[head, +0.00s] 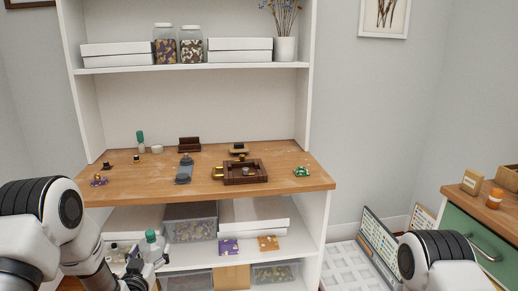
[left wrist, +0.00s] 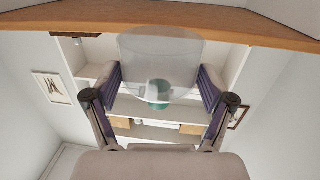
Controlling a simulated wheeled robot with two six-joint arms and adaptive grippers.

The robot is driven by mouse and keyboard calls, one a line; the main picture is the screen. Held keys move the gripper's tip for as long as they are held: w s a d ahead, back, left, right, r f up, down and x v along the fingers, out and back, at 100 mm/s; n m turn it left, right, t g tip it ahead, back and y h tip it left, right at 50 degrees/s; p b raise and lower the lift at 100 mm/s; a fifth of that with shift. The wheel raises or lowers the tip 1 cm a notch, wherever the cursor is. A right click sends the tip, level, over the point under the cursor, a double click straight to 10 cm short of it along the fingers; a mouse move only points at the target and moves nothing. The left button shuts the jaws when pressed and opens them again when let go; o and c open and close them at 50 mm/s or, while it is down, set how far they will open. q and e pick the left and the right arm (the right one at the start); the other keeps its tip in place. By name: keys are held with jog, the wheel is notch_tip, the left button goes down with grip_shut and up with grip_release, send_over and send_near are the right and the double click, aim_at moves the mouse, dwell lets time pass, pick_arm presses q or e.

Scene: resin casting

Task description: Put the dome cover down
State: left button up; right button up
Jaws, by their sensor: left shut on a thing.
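The dome cover is a clear dome with a teal knob. In the head view the dome cover (head: 154,250) is at the lower left, in front of the shelf unit. My right gripper is out of view.
The wooden worktop (head: 215,196) holds a dark brown square tray (head: 258,175), a dark flat piece (head: 183,170), a green-capped bottle (head: 140,140) and small ornaments. Its front strip is mostly clear. Lower shelves hold boxes. A green cabinet (head: 474,215) stands right.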

pick_arm(q)
jog(key=s+d+f+m+h, duration=0.1)
jog(key=s+d+f, duration=0.3)
jog(key=d, duration=0.2)
jog(key=s+d+f+m+h, duration=0.1)
jog(key=s+d+f+h, duration=0.1)
jog(key=s+d+f, duration=0.35)
notch_tip(320, 180, up, 20)
jog(key=s+n+y+p, duration=0.1)
jog(key=s+p, duration=0.2)
jog(key=p, duration=1)
jog(key=shift+d+f, duration=0.25)
